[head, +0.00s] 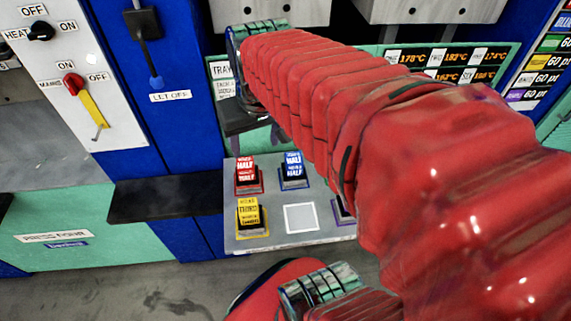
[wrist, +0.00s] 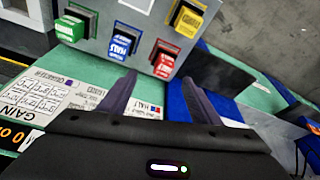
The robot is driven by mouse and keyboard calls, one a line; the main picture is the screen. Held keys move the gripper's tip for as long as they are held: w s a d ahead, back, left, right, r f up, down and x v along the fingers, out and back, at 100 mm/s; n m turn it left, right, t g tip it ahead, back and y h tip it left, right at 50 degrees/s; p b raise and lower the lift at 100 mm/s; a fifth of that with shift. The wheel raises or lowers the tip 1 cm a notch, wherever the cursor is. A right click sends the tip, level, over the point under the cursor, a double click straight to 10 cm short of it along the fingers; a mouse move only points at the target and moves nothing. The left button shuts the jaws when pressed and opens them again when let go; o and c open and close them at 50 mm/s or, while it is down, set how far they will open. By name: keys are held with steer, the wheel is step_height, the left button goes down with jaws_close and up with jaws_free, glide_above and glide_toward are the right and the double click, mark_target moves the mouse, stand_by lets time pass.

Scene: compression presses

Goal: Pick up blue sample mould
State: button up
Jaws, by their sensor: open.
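The blue sample mould (head: 292,170) stands upright on a grey tray (head: 270,239), at the back right of the visible moulds in the head view. In the wrist view the blue mould (wrist: 123,42) is just beyond the tip of the left finger. My gripper (wrist: 160,77) is open and empty, its two purple-grey fingers spread. It appears short of the blue mould and not touching it. In the head view my red-sleeved arm hides part of the tray's right side.
Close to the blue mould are a red mould (head: 247,176), a yellow mould (head: 249,218) and a bare white square (head: 301,217). A green mould (wrist: 70,27) shows in the wrist view. A dark shelf (head: 165,199) lies left of the tray.

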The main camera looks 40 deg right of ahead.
mark_target(293, 157)
steer(key=d+f+m+g, duration=0.2)
steer(key=d+m, duration=0.1)
steer(key=d, duration=0.8)
steer(key=shift+s, duration=0.35)
steer(key=shift+d+f, duration=0.1)
steer(key=shift+w+d+f, duration=0.1)
steer(key=shift+w+f, duration=0.1)
steer(key=shift+f, duration=1.2)
steer(key=shift+w+d+f, duration=0.1)
steer(key=shift+w+f, duration=0.05)
steer(key=shift+f, duration=1.3)
steer(key=shift+w+d+f, duration=0.1)
steer(key=shift+w+f, duration=0.1)
steer(key=shift+f, duration=1.2)
steer(key=shift+w+d+f, duration=0.1)
steer(key=shift+w+f, duration=0.05)
steer(key=shift+f, duration=1.15)
steer(key=shift+w+f, duration=0.15)
steer(key=shift+f, duration=1.15)
steer(key=shift+c, duration=0.5)
jaws_close()
